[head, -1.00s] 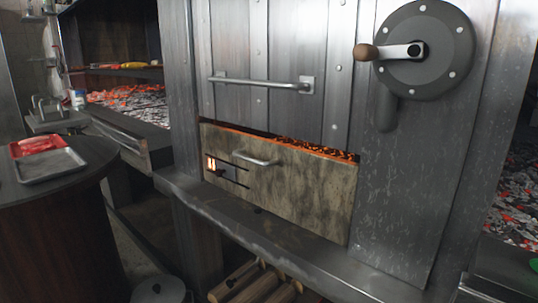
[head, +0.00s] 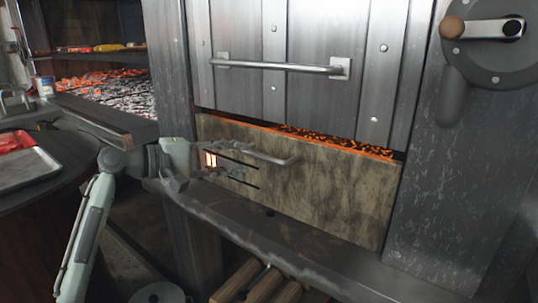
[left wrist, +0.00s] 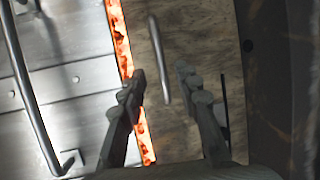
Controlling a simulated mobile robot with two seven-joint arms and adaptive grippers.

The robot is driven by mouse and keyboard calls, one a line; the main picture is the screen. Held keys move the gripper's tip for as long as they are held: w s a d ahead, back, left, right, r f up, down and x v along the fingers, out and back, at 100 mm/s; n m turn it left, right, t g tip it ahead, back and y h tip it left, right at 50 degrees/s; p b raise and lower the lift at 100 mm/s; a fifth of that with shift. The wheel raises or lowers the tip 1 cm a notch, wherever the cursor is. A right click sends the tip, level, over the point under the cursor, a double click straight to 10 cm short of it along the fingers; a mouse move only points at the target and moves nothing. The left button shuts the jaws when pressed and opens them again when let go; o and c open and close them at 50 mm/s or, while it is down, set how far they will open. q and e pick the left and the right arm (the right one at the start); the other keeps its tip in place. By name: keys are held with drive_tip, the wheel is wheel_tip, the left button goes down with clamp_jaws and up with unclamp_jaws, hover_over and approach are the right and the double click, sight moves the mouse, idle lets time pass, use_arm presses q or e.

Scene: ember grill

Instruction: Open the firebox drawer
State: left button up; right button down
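The firebox drawer has a tan, mottled front panel (head: 320,190) below the steel door, with glowing embers along its top edge. Its short bar handle (head: 286,161) sticks out near the upper left of the panel. My left gripper (head: 247,165) comes in from the left with its fingers spread, and its tips are by the handle. In the left wrist view the handle (left wrist: 158,55) appears in the gap between the two open fingers (left wrist: 161,72), touching neither as far as I can tell. The drawer looks closed. My right gripper is not in view.
A long horizontal handle (head: 280,66) crosses the steel door above the drawer. A crank wheel (head: 490,40) sits at upper right. A steel ledge (head: 270,240) runs below the drawer, with logs (head: 262,285) beneath. A round table with a metal tray (head: 25,170) stands at left.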

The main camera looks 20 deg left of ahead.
sight(261, 157)
use_arm(q)
drive_tip(key=x, duration=0.7)
drive_tip(key=shift+w+d, duration=0.2)
drive_tip(key=shift+d, duration=0.05)
clamp_jaws()
